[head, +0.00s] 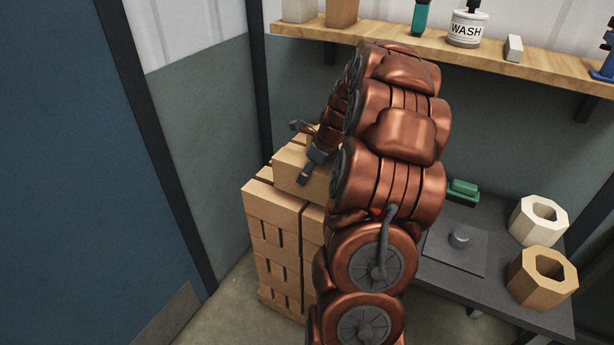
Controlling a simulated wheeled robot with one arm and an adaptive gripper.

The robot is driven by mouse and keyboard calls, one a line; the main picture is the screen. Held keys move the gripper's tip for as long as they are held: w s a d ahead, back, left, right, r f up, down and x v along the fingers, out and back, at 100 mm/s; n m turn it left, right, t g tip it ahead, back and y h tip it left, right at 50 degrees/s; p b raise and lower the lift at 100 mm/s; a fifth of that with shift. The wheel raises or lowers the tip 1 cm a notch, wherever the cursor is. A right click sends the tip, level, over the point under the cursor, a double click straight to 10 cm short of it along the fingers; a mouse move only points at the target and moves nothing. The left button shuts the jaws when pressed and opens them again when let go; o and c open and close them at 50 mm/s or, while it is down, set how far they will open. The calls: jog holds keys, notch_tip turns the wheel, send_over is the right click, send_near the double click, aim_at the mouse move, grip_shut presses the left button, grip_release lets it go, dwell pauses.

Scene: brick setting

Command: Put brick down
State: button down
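A tan brick (288,174) lies on top of a stack of similar bricks (271,209), left of my arm in the head view. It looks level and seems to rest on the stack, though I cannot tell if its underside touches all along. My gripper (302,152) is at this brick, with one dark finger in front of its near face and the other beyond its far top edge. The fingers straddle the brick, but I cannot tell whether they press on it. My arm hides the brick's right end and part of the stack.
A dark table (483,289) at the right holds two octagonal blocks, one cream (523,231) and one tan (523,290), and a green item (463,188). A wooden shelf (560,66) with a WASH tub (467,29) runs above. A blue panel (75,170) stands left.

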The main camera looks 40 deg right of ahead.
jog(key=shift+w+d+f+p, duration=0.1)
jog(key=shift+w+d+p, duration=0.05)
jog(key=shift+w+d, duration=0.45)
jog(key=shift+w+d+p, duration=0.15)
jog(key=shift+w+d, duration=0.2)
jog(key=shift+d, duration=0.4)
jog(key=shift+w+d, duration=0.1)
jog(key=shift+d+f+p, duration=0.1)
jog(key=shift+f+p, duration=0.6)
jog(key=shift+f, duration=1.1)
jog(key=shift+f, duration=0.1)
jog(key=shift+c, duration=0.9)
grip_release()
jog(key=b+v, duration=0.2)
jog(key=v, duration=1)
